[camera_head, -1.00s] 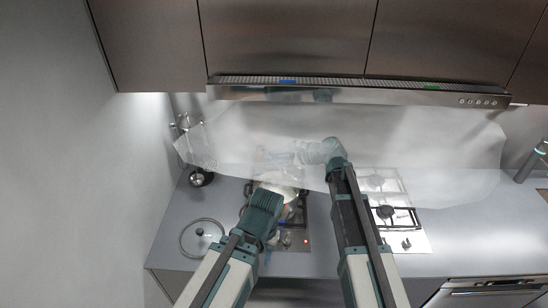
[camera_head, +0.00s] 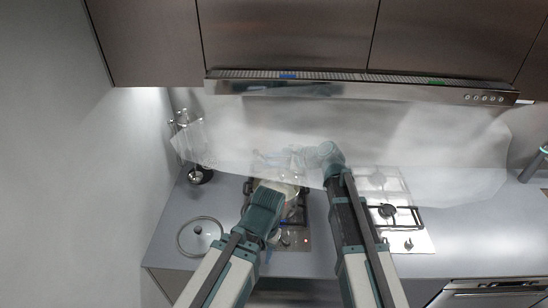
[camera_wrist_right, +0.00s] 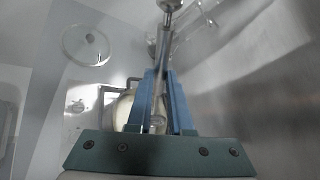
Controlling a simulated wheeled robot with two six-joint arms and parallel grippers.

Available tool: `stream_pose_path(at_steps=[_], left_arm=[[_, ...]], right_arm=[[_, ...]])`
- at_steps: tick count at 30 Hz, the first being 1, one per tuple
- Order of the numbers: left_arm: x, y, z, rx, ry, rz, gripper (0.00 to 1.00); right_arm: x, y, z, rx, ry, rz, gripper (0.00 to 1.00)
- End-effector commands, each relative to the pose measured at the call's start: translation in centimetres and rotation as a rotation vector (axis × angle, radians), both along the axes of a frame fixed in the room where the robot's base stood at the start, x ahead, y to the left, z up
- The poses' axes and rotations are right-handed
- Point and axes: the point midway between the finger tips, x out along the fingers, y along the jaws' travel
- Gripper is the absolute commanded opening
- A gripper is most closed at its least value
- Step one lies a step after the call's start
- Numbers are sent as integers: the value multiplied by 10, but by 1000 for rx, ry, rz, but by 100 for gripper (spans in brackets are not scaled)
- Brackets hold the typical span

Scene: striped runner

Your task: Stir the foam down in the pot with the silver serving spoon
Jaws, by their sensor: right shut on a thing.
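The pot (camera_head: 292,183) stands on the left hob behind my left gripper, with pale contents under haze. Part of it shows in the right wrist view (camera_wrist_right: 124,112), behind the fingers. My right gripper (camera_head: 285,157) is over the pot's far side, blurred by steam. In the right wrist view its blue fingers (camera_wrist_right: 166,100) are shut on the silver serving spoon (camera_wrist_right: 161,62), whose shaft runs lengthwise between them. I cannot see whether the spoon touches the foam. My left gripper (camera_head: 274,216) is at the pot's near side; its own wrist hides most of its fingers.
A glass lid (camera_head: 199,237) lies on the counter at left. A utensil holder (camera_head: 200,175) stands at the back left. A second hob (camera_head: 390,212) is to the right. The range hood (camera_head: 370,90) hangs above. Steam veils the back wall.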

Motion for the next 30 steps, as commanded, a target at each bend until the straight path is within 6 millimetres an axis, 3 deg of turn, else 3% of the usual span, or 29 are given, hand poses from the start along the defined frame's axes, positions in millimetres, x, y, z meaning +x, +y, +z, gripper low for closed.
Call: stream_pose_path(at_steps=[18, 30], left_arm=[[0, 0, -35, 1, 0, -12, 42], [0, 0, -38, 0, -1, -12, 42]], right_arm=[[-43, 25, -35, 1, -1, 0, 0], [-49, 28, -38, 1, 0, -1, 0]])
